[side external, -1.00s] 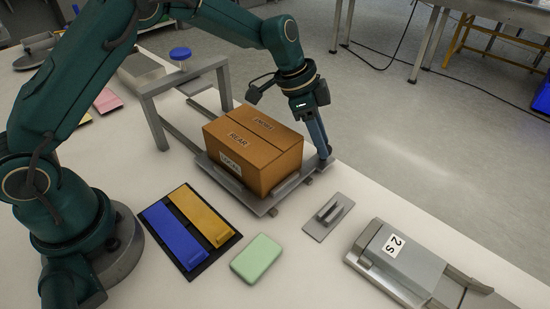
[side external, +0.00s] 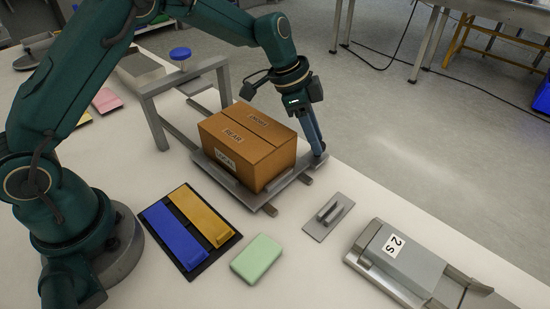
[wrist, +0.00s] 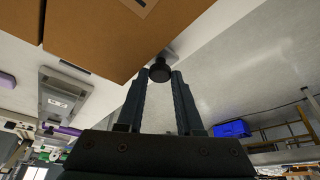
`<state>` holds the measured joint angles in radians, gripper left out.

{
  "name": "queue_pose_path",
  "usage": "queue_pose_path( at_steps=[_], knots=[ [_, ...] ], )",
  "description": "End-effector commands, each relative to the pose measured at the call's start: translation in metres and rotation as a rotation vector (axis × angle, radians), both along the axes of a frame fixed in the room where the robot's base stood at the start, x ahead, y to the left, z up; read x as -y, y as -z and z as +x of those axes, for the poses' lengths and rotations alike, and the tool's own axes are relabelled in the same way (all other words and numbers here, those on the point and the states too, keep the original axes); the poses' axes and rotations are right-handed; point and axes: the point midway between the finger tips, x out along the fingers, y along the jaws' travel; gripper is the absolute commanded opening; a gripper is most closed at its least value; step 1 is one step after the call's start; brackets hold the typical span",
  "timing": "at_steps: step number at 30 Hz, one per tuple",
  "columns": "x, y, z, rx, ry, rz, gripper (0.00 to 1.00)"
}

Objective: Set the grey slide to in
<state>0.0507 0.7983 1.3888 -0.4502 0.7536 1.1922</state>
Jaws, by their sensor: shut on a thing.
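The grey slide (side external: 248,200) is a flat tray on two rails, with a brown carton (side external: 248,146) on it marked REAR on top. My gripper (side external: 319,150) is at the slide's right corner, pointing down beside the carton. In the wrist view my gripper (wrist: 160,80) is shut on a round black knob (wrist: 160,71) at the tips of its fingers. The join between knob and slide is mostly hidden.
Blue and yellow bars (side external: 172,235), a green block (side external: 257,259), a handled plate (side external: 328,216) and a grey unit marked 2S (side external: 395,255) lie in front.

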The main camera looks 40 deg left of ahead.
Motion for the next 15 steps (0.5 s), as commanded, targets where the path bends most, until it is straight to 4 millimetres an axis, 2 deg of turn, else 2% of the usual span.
queue_pose_path(
  at_steps=[3, 9, 15],
  knots=[
    [-0.033, -0.001, 0.001, -0.001, -0.011, -0.002, 0.00],
    [-0.084, -0.001, 0.001, 0.001, -0.008, 0.000, 0.00],
    [-0.107, -0.001, 0.000, 0.002, -0.003, -0.001, 0.00]
  ],
)
